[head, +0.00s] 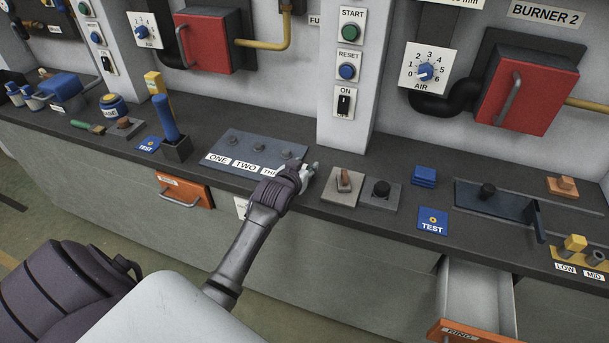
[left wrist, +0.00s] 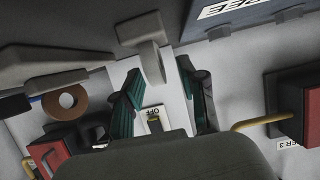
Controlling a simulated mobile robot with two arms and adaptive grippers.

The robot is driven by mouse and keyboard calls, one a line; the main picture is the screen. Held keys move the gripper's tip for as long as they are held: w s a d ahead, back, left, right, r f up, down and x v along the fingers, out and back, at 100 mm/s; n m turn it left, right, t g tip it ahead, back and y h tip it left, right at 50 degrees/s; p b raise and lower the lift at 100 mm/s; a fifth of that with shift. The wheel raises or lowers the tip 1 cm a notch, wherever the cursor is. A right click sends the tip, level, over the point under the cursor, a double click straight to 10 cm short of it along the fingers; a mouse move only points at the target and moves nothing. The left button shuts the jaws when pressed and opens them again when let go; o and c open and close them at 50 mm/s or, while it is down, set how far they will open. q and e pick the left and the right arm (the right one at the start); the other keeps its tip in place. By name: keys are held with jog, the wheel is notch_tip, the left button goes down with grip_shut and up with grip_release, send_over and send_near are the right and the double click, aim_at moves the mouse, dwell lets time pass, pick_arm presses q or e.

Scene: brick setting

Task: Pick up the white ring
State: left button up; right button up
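I cannot make out the white ring for certain. In the left wrist view, a pale grey piece with a rounded end (left wrist: 151,62) shows beyond the gap between my fingers; I cannot tell if it is the ring. My left gripper (head: 309,170) is over the front of the counter, just right of the slate panel marked ONE, TWO. In the left wrist view its two green-padded fingers (left wrist: 163,100) stand apart, with no clear contact on anything. A brown ring (left wrist: 67,102) shows to their left. My right gripper is not in view.
An open drawer labelled RING (head: 461,332) juts out at lower right; its visible inside looks empty. The counter holds a slate panel (head: 240,146), a lever plate (head: 343,186), a black-knob plate (head: 380,194), a blue TEST tile (head: 433,221) and a dark slider (head: 495,203).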

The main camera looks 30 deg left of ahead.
pick_arm(q)
grip_shut()
jog(key=shift+r, duration=0.1)
